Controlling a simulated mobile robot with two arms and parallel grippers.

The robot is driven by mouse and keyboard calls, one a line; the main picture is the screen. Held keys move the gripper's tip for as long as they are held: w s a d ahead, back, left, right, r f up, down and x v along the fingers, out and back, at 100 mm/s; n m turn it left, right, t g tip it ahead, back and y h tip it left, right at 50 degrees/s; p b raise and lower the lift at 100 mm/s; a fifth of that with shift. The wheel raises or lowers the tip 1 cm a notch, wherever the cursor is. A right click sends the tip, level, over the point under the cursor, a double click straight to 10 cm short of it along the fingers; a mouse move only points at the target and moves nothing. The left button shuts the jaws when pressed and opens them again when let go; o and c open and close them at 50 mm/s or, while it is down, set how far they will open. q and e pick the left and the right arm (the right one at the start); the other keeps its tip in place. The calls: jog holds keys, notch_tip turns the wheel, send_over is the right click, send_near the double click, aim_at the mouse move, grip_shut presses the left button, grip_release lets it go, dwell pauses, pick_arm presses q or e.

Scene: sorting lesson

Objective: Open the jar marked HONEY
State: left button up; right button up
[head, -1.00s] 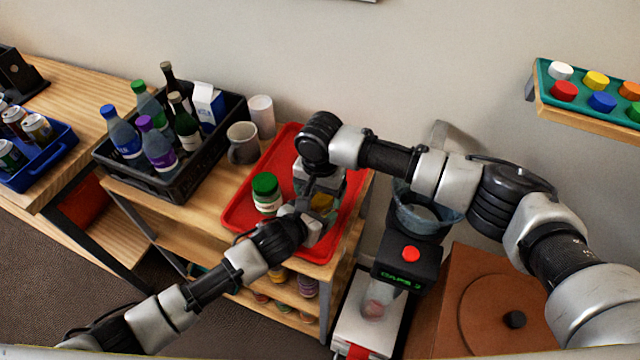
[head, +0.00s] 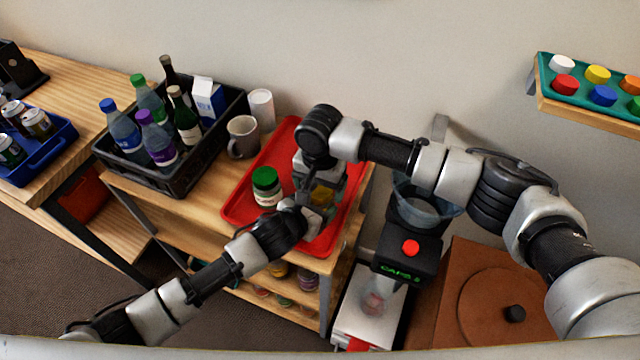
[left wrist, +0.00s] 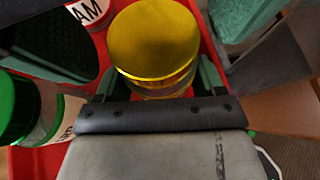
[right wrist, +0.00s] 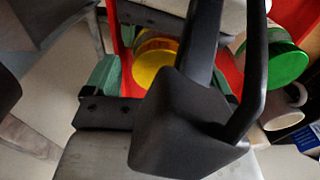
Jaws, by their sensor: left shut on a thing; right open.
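A jar with a gold-yellow lid (head: 323,196) stands over the red tray (head: 285,150); its label is hidden. My left gripper (head: 312,214) is shut on this jar, which also shows between its fingers in the left wrist view (left wrist: 155,45). My right gripper (head: 325,188) is open, with its fingers near the lid; the lid also shows in the right wrist view (right wrist: 155,60). A green-lidded jar (head: 267,188) stands to the left on the tray; its label is only partly visible. A jar with "AM" readable (left wrist: 88,10) shows at the top of the left wrist view.
A black crate of bottles (head: 180,185) is to the left. A blender-like machine (head: 408,250) stands close on the right. More jars sit on the lower shelf.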

jog(key=shift+r, duration=2.2)
pick_arm(q)
jog(key=o, duration=1.8)
